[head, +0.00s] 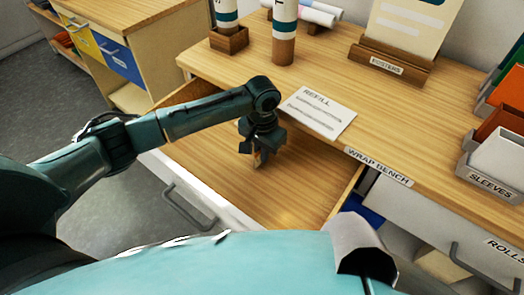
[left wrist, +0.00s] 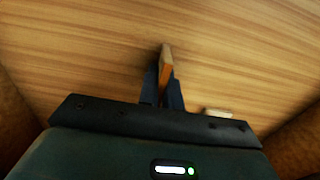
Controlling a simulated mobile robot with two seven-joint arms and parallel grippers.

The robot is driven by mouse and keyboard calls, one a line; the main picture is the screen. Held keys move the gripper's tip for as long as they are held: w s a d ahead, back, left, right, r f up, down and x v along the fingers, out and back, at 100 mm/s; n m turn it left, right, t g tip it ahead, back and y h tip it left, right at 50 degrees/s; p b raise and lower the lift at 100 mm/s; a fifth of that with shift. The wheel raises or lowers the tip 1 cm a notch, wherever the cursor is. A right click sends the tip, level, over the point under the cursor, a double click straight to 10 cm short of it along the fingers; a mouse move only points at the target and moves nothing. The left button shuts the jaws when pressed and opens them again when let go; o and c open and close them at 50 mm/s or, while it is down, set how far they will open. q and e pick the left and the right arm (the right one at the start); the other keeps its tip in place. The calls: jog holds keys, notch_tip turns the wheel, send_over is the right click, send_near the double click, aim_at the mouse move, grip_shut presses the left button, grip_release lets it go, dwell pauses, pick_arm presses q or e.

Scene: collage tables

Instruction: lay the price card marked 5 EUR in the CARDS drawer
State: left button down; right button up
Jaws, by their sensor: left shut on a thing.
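My left gripper (head: 258,152) reaches down into an open wooden drawer (head: 305,195), over its floor. It is shut on a thin tan-and-orange piece (left wrist: 166,62), seen nearly edge-on between the fingers in the left wrist view. No 5 EUR marking can be read on it, so I cannot tell if it is the price card. Whether it touches the drawer floor is unclear. No CARDS label shows on this drawer. A small pale piece (left wrist: 217,113) shows right of the fingers in the left wrist view. My right gripper is not in view.
The drawer sits under the wrap bench (head: 330,70). A REFILL sheet (head: 318,112) lies near the bench edge, close to my left wrist. Tubes, a POSTERS stand (head: 390,65) and a SLEEVES holder (head: 490,178) stand on the bench. A ROLLS drawer front (head: 430,215) is at the right.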

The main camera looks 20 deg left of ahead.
pick_arm(q)
jog(key=c, duration=1.6)
grip_release()
notch_tip(320, 180, up, 12)
jog(key=shift+r+p, duration=0.1)
jog(key=shift+p, duration=0.4)
